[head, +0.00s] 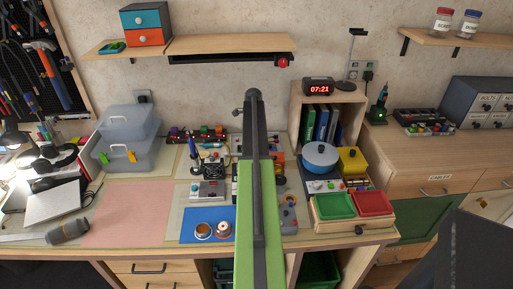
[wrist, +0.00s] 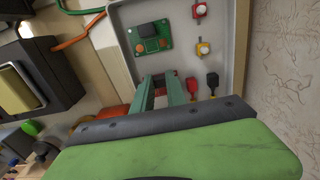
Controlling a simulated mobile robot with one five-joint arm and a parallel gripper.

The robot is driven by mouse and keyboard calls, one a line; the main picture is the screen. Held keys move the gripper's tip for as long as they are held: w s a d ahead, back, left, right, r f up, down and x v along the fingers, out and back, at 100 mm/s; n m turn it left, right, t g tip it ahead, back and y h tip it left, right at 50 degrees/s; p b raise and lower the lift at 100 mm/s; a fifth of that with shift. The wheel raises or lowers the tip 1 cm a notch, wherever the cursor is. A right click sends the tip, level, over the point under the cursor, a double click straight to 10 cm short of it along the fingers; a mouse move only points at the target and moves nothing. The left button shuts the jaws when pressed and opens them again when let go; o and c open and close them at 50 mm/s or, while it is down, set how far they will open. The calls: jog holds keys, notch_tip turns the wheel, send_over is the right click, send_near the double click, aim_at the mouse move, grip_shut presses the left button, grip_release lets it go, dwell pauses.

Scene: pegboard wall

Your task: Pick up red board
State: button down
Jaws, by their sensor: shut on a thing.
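My gripper (wrist: 164,80) is at the centre of the wrist view, its two green fingers reaching over a grey tray (wrist: 235,60). The fingers are shut on a small dark red piece, which I take for the red board (wrist: 161,90). Only a little of it shows between the fingers. I cannot tell whether it still touches the tray. In the head view my own arm covers the middle of the bench, and neither the fingers nor the red board can be made out.
On the bench are a blue mat (head: 190,232), a blue pot (head: 320,157), a green bin (head: 335,205) and a red bin (head: 373,202). The pink mat (head: 125,222) is mostly clear.

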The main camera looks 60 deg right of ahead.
jog(key=shift+r+p, duration=0.7)
jog(key=r+p, duration=0.4)
jog(key=shift+s+a, duration=0.2)
jog(key=s+a+r+p, duration=0.5)
jog(key=s+a, duration=0.1)
jog(key=s, duration=0.3)
jog(key=shift+a+r+p, duration=0.3)
jog(key=shift+r+p, duration=0.05)
